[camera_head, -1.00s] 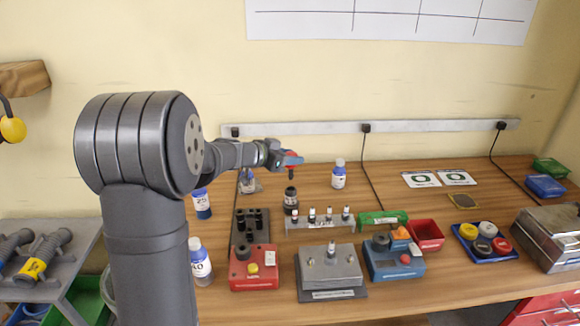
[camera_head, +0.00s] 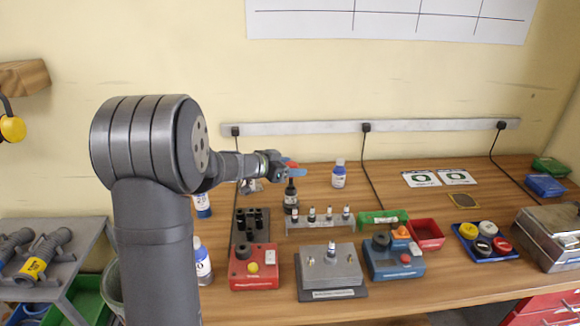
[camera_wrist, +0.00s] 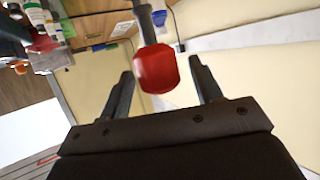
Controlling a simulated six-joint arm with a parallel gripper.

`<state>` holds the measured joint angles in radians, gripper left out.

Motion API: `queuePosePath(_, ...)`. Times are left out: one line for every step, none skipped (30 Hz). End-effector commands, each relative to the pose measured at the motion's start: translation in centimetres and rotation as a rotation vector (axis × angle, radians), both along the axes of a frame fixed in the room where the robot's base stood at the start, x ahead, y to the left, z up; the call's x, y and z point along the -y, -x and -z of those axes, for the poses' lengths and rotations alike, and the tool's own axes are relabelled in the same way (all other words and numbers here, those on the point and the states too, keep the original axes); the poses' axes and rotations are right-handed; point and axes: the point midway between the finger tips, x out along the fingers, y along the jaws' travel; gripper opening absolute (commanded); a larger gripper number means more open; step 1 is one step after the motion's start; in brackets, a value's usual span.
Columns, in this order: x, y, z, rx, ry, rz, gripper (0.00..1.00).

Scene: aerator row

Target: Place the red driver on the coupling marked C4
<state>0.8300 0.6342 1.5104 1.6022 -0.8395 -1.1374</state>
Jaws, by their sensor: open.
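The red driver's handle (camera_wrist: 157,68) is between the two spread fingers of my gripper (camera_wrist: 163,84) in the wrist view. A gap shows on each side of it. In the head view my gripper (camera_head: 299,172) is beside the driver's red top (camera_head: 291,165), above a dark, bottle-like piece (camera_head: 291,200) at the left end of the coupling rack (camera_head: 322,224). I cannot tell whether the driver is seated on it. Several small dark couplings with pale tops (camera_head: 329,213) stand on the rack; their marks are unreadable.
A red box with a yellow button (camera_head: 253,268), a grey block with a plunger (camera_head: 332,267) and a blue control box (camera_head: 395,260) stand in front of the rack.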

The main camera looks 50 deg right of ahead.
Motion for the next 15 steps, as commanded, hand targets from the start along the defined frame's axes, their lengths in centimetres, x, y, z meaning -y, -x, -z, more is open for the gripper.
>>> queuePosePath(0.0,0.0,-0.1,0.0,0.0,0.0,0.59)
queuePosePath(0.0,0.0,-0.2,0.001,0.0,0.0,0.59)
queuePosePath(0.0,0.0,-0.5,0.001,0.001,0.0,0.59)
queuePosePath(-0.3,-0.1,-0.5,0.001,0.0,-0.001,0.59)
queuePosePath(-0.6,-0.2,-0.7,0.001,0.0,-0.001,0.59)
queuePosePath(-1.2,-0.3,-0.9,0.001,0.001,-0.001,0.59)
queuePosePath(-1.7,-0.4,-1.1,0.001,0.001,-0.001,0.59)
queuePosePath(-2.2,-0.5,-1.3,0.001,0.001,-0.003,0.59)
queuePosePath(-2.9,-0.7,-1.7,0.002,0.001,-0.003,0.59)
queuePosePath(-3.6,-0.8,-2.0,0.002,0.001,-0.003,0.59)
queuePosePath(-4.2,-1.0,-2.2,0.001,0.001,-0.004,0.59)
queuePosePath(-5.0,-1.1,-2.6,0.003,0.002,-0.003,0.59)
queuePosePath(-5.6,-1.2,-2.8,0.002,0.001,-0.003,0.59)
queuePosePath(-6.3,-1.3,-3.0,0.001,0.001,-0.004,0.59)
queuePosePath(-7.0,-1.5,-3.4,0.002,0.001,-0.003,0.59)
